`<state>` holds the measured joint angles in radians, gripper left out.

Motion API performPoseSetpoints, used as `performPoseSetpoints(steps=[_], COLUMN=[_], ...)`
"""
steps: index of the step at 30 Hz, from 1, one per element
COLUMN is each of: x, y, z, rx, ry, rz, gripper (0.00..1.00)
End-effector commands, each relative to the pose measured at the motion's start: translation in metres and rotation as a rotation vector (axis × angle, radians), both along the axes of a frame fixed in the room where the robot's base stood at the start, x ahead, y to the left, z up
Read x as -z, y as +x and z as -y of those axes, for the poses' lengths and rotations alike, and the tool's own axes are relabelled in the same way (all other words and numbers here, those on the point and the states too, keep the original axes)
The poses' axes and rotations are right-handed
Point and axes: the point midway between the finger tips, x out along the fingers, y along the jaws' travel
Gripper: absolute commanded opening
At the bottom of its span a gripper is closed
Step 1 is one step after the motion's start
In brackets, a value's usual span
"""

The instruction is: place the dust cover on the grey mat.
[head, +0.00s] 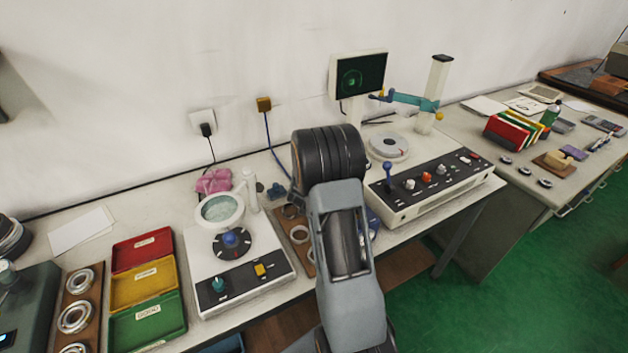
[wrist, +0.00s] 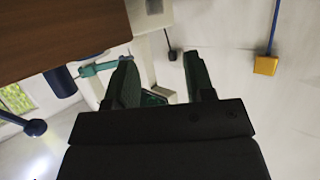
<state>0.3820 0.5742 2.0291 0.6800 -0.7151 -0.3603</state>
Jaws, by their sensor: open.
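I cannot pick out the dust cover or the grey mat with certainty in either view. My arm covers the middle of the bench in the head view and may hide them. My gripper (wrist: 158,58) shows in the wrist view with its two dark green fingers apart and nothing between them. In the head view its fingers are hidden behind my arm. The wrist view looks past the fingers toward the pale wall.
A white instrument with a round magnifier (head: 222,208) stands left of my arm, near red, yellow and green trays (head: 143,282). A control console (head: 430,186), a monitor (head: 359,75) and an upright column (head: 436,95) stand right. A brown slab (wrist: 50,35) fills the wrist view's upper left.

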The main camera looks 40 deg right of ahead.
Motion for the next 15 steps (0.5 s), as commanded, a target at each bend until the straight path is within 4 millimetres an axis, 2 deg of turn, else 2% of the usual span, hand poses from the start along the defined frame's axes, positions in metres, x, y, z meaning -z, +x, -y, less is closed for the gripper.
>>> performPoseSetpoints(steps=[6,10,13,15], x=[-0.013,-0.021,-0.039,-0.058], y=[-0.017,-0.019,-0.014,-0.013], z=[-0.019,-0.032,-0.062,-0.097], rx=[0.000,-0.028,-0.128,-0.243], ry=[-0.002,0.015,0.076,0.144], rz=[0.004,0.005,-0.002,-0.026], gripper=[0.49,0.49,0.49,0.49])
